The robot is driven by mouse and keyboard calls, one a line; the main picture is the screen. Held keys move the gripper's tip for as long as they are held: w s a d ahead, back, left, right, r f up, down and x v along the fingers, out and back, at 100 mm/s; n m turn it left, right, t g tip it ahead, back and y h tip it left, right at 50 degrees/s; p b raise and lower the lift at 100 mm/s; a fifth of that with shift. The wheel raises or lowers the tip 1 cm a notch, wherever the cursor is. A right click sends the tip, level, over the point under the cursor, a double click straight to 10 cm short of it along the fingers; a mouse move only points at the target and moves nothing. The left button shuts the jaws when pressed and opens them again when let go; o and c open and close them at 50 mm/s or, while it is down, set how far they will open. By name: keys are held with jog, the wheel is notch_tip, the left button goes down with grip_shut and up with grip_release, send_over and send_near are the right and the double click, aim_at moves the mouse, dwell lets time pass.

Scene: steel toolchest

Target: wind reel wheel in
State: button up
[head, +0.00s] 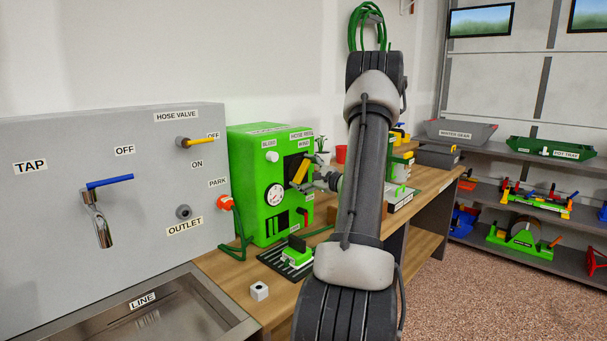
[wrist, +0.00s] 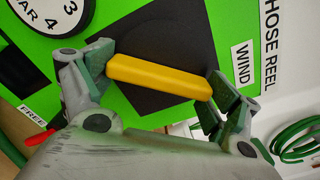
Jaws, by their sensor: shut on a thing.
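The green hose reel box (head: 249,158) stands on the wooden bench, with a dark reel wheel on its front. The wheel has a yellow grip bar (head: 300,172), which also shows in the wrist view (wrist: 160,77), tilted down to the right. My gripper (wrist: 161,82) is shut on the yellow bar, with one finger at each end of it. In the head view the gripper (head: 310,180) reaches the box from the right. A dark disc (wrist: 172,45) lies behind the bar, beside the WIND label (wrist: 242,65). My arm hides part of the bench.
A gauge (head: 274,194) and a red lever (head: 303,217) are on the box front. The grey tap panel (head: 60,200) with a sink below stands left. Shelves stand at right.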

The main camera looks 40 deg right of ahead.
jog(key=m, duration=0.7)
jog(key=shift+a+f, duration=0.15)
jog(key=shift+f, duration=0.05)
jog(key=m, duration=0.6)
jog(key=shift+s+a+m, duration=0.1)
jog(key=shift+a+m, duration=0.05)
jog(key=shift+m, duration=0.25)
jog(key=m, duration=0.7)
jog(key=shift+a, duration=0.2)
jog(key=m, duration=0.6)
jog(key=shift+r+m, duration=0.2)
jog(key=shift+m, duration=0.2)
jog(key=o, duration=0.8)
jog(key=shift+r, duration=0.1)
jog(key=s, duration=0.8)
jog(key=s+d, duration=0.1)
jog(key=s, duration=0.3)
